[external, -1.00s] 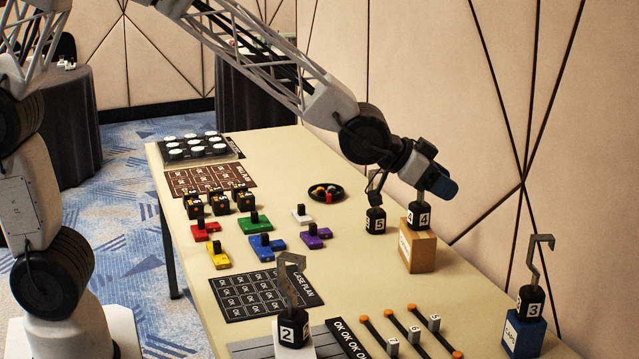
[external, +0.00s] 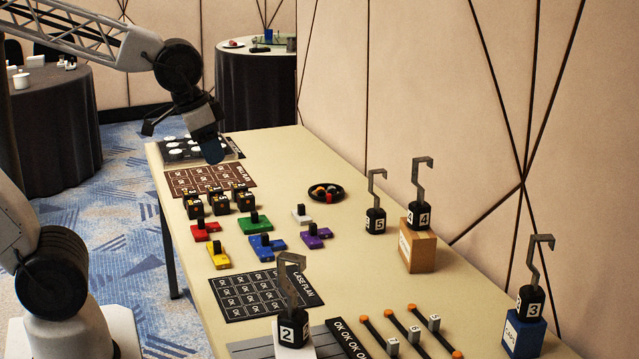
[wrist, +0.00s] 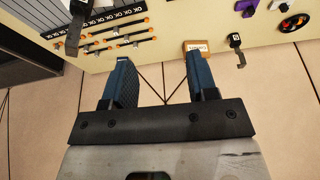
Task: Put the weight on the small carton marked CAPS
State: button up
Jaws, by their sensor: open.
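A black hooked weight marked 4 (external: 419,214) stands upright on the brown carton (external: 418,252), apart from my gripper. The carton also shows in the wrist view (wrist: 196,45), its white label too small to read surely. Weight 5 (external: 375,220) stands on the table beside it. Weight 3 (external: 531,301) stands on a blue carton (external: 523,338), whose label I cannot read surely. Weight 2 (external: 292,327) stands on a white block at the front. My gripper (external: 212,152) is open and empty, high over the table's far left end; its fingers (wrist: 165,80) show apart.
Colored blocks (external: 255,245), black cubes (external: 219,201) and a black dish (external: 326,192) occupy the middle of the table. A tray of white discs (external: 190,147) lies below my gripper. Rods with numbered clips (external: 412,332) lie at the front. A panelled wall (external: 480,130) runs along the right.

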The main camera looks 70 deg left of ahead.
jog(key=s+a+g, duration=0.1)
jog(key=s, duration=0.5)
jog(key=shift+f, duration=0.4)
